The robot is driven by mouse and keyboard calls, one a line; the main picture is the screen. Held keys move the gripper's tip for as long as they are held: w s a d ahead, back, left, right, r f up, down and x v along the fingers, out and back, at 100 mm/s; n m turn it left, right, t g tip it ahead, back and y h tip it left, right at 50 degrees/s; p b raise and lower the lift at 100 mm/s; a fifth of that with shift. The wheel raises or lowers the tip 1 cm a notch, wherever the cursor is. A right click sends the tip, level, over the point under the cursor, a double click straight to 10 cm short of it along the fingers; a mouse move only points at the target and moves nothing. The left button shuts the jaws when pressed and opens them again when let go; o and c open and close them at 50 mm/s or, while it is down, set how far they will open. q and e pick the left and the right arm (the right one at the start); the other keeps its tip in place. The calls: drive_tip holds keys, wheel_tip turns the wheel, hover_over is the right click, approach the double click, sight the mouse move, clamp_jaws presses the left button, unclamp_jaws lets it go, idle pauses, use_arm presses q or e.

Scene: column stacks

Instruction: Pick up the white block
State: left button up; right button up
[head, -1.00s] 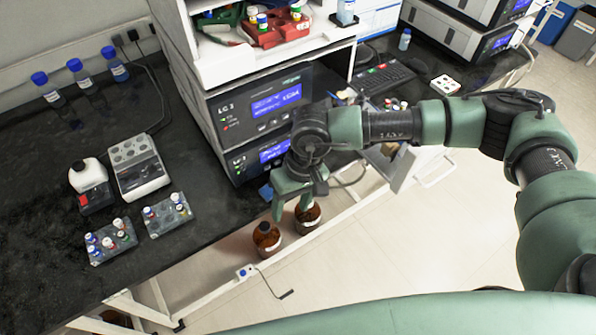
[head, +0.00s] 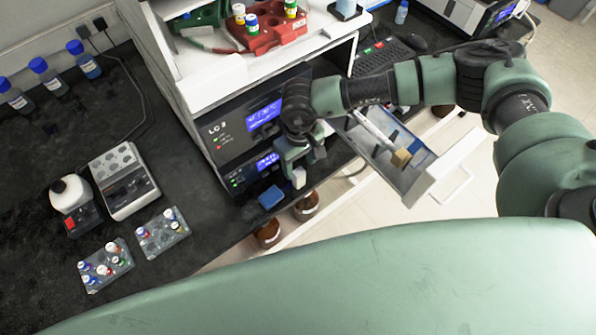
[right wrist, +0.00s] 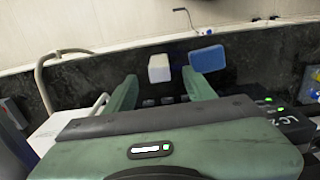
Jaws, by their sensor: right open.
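The white block (head: 298,178) is small and sits on the front strip of the black bench, before the lower instrument of the column stack. My right gripper (head: 303,163) is open and points down near the white block, with nothing held. In the right wrist view the white block (right wrist: 159,68) shows in the gap between the two open fingers (right wrist: 161,88), beyond their tips. No contact with a finger is visible. My left gripper is not in view.
A blue block (head: 270,198) lies close left of the white block. The instrument stack (head: 225,140) rises behind. An open grey drawer (head: 412,185) is to the right, under my right arm. Brown bottles (head: 306,206) stand below the bench edge. Vial racks (head: 106,266) are at left.

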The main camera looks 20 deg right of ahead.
sight(299, 171)
drive_tip(key=shift+f, duration=0.9)
drive_tip(key=f+p, duration=0.2)
drive_tip(key=f, duration=0.2)
drive_tip(key=shift+w+f+p, duration=0.3)
drive_tip(key=shift+p, duration=0.1)
drive_tip(key=shift+f, duration=0.5)
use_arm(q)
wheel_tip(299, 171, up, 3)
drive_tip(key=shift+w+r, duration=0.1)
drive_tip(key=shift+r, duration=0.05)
use_arm(e)
drive_tip(key=c, duration=1.1)
